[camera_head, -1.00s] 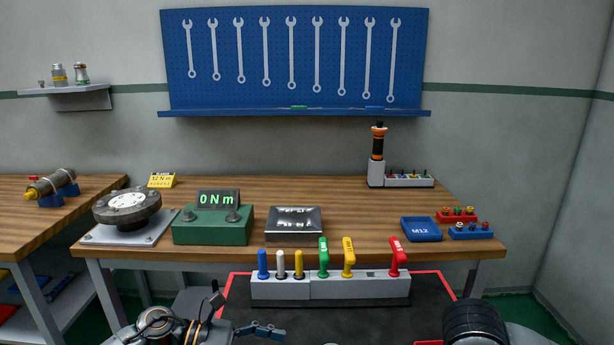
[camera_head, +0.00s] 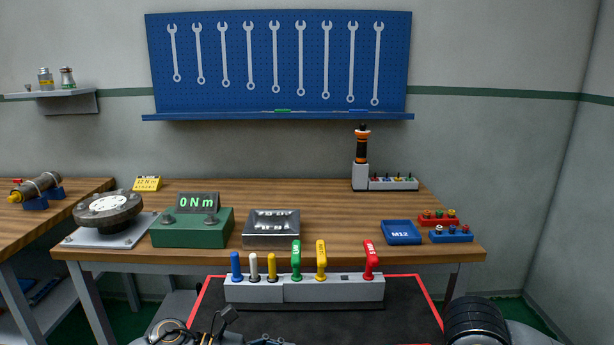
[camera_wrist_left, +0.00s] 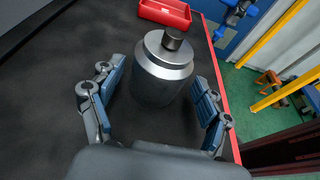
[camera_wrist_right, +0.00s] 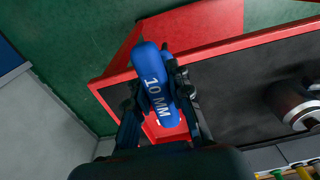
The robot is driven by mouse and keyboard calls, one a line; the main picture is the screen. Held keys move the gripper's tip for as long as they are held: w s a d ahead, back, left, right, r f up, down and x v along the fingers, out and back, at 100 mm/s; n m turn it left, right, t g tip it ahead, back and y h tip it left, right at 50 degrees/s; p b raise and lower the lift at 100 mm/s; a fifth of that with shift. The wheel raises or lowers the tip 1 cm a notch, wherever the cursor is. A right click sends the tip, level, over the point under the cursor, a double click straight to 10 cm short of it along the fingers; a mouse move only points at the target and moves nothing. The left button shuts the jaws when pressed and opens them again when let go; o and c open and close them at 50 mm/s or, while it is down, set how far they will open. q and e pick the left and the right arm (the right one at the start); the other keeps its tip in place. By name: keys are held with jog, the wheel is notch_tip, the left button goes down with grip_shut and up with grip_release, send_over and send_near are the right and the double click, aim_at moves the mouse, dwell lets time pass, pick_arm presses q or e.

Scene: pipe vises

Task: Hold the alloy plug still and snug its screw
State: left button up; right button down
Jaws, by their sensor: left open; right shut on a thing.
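The alloy plug (camera_wrist_left: 163,75) is a grey metal cylinder with a bevelled top on the dark mat, in the left wrist view. Its small dark screw (camera_wrist_left: 173,39) stands out of the top. My left gripper (camera_wrist_left: 160,78) is open, with one finger on each side of the plug and gaps between. In the right wrist view a metal cylinder (camera_wrist_right: 292,103), apparently the plug, is cut by the right edge. My right gripper (camera_wrist_right: 160,88) is shut on a blue hex key (camera_wrist_right: 156,82) marked 10 MM, apart from that cylinder.
A rack (camera_head: 255,289) with screwdrivers and coloured hex keys stands at the mat's far edge. A red tray (camera_wrist_left: 165,12) lies beyond the plug. The bench (camera_head: 350,215) behind carries a torque display (camera_head: 195,225), a metal tray (camera_head: 271,240) and a blue M12 tray (camera_head: 401,233).

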pick_arm(q)
jog(key=shift+d+f, duration=0.3)
jog(key=shift+d, duration=0.1)
jog(key=shift+w+d, duration=0.1)
jog(key=shift+d, duration=0.4)
jog(key=shift+a, duration=0.2)
jog(key=shift+c, duration=1.3)
jog(key=c, duration=0.7)
pick_arm(e)
jog(key=shift+s+d+f, duration=0.3)
jog(key=shift+d+f, duration=0.4)
jog(key=shift+f, duration=0.15)
pick_arm(q)
jog(key=shift+f, duration=0.1)
